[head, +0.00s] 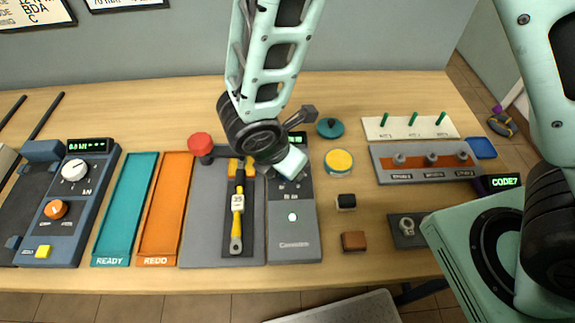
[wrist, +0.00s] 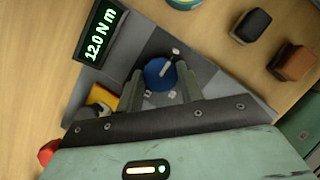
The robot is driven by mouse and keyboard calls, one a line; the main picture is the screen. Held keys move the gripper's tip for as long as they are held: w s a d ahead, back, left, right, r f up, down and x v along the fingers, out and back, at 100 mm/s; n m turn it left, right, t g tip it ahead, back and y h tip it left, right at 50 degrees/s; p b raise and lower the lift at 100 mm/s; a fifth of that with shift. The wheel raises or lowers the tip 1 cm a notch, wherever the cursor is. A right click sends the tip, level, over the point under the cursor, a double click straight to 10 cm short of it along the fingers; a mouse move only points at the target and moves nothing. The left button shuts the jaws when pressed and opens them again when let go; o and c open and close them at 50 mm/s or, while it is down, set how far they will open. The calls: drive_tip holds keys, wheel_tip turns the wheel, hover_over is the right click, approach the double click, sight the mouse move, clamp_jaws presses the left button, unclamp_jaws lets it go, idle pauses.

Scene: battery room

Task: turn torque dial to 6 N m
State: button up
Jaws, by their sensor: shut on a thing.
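The torque dial (wrist: 158,74) is a round blue knob with a white pointer line, on a grey panel. In the wrist view it sits between the two fingers of my gripper (wrist: 159,82), which is shut on it. In the head view my gripper (head: 290,165) covers the dial. The display (wrist: 101,32) above the panel reads 12.0 N m in green. In the head view the display is partly hidden behind my arm. The grey torque unit (head: 293,228) has a small pale button (head: 292,217) below the dial.
A yellow and black torque wrench (head: 238,210) lies on a grey plate left of the unit, with a red knob (head: 201,144) behind. Orange (head: 165,210) and teal (head: 125,210) trays lie further left. A black block (head: 346,201) and brown block (head: 353,241) stand close on the right.

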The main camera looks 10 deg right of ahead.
idle(0.4)
drive_tip(key=o, duration=1)
drive_tip(key=v, duration=1.7)
drive_tip(key=shift+r, duration=0.25)
drive_tip(key=s+d+m+g+y, duration=0.2)
drive_tip(key=s+d+m+y, duration=0.2)
drive_tip(key=s+d+m, duration=0.5)
drive_tip(key=d+r+m, duration=0.1)
drive_tip(key=m, duration=0.7)
drive_tip(key=shift+d+g, duration=0.2)
drive_tip(key=shift+g, duration=0.1)
